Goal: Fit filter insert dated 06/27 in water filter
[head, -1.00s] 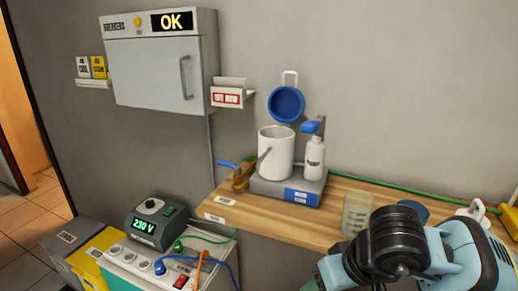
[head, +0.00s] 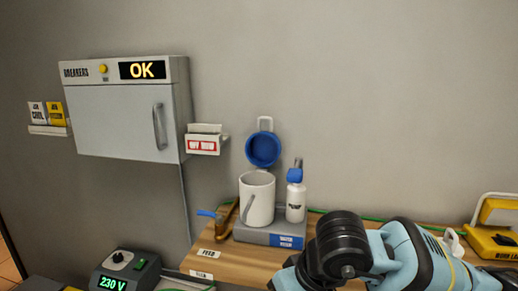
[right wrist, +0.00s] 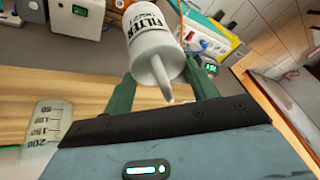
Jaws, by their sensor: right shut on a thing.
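My right gripper (right wrist: 160,92) shows its green fingers shut on a white filter insert (right wrist: 155,52), a small cylinder with a narrow tip toward the camera. Its label reads FILTER; the date line is too blurred to read surely. In the head view my right wrist hides the gripper and insert. The water filter's white canister (head: 257,200) stands open at the top on a grey base (head: 268,233) with a blue label. Its blue lid (head: 263,150) is raised against the wall behind. A white bottle with a blue top (head: 296,202) stands beside the canister. My left gripper is out of view.
The wooden bench (head: 222,258) carries the base, with a blue-handled tool (head: 226,218) at its left. A graduated beaker (right wrist: 53,122) is near my right gripper. A yellow work lamp (head: 492,240) stands at right. A breaker cabinet (head: 120,118) reads OK.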

